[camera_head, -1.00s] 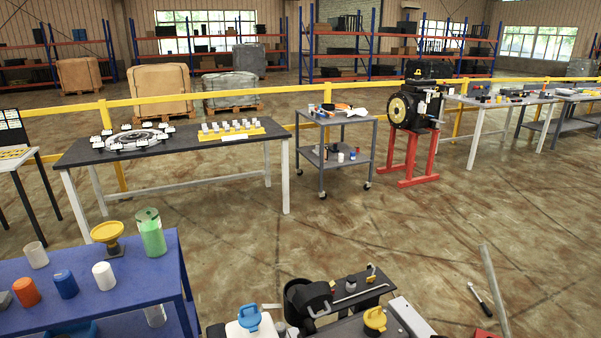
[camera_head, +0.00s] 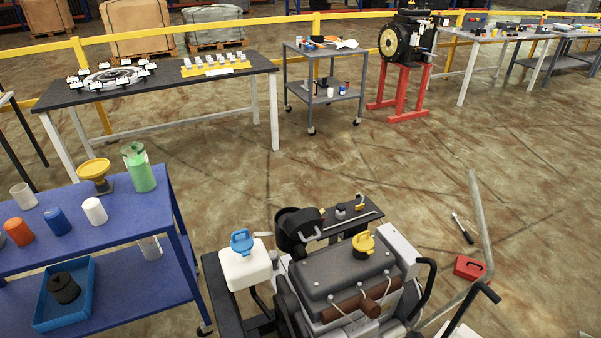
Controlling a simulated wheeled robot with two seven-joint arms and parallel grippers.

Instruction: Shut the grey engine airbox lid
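An engine with a dark grey cover (camera_head: 340,275) stands at the bottom centre, with a yellow cap (camera_head: 363,244) on top. At its back left is a dark round housing (camera_head: 297,227) that looks open at the top. I cannot tell whether this housing or another grey part is the airbox, and I cannot make out its lid clearly. A white tank (camera_head: 246,267) with a blue cap (camera_head: 241,241) sits left of the engine. Neither of my grippers is in view.
A blue bench (camera_head: 105,228) with cups and a yellow funnel (camera_head: 95,176) stands at left. A red box (camera_head: 469,267) and a hammer-like tool (camera_head: 462,229) lie on the floor at right. Open floor lies between the engine and the back tables.

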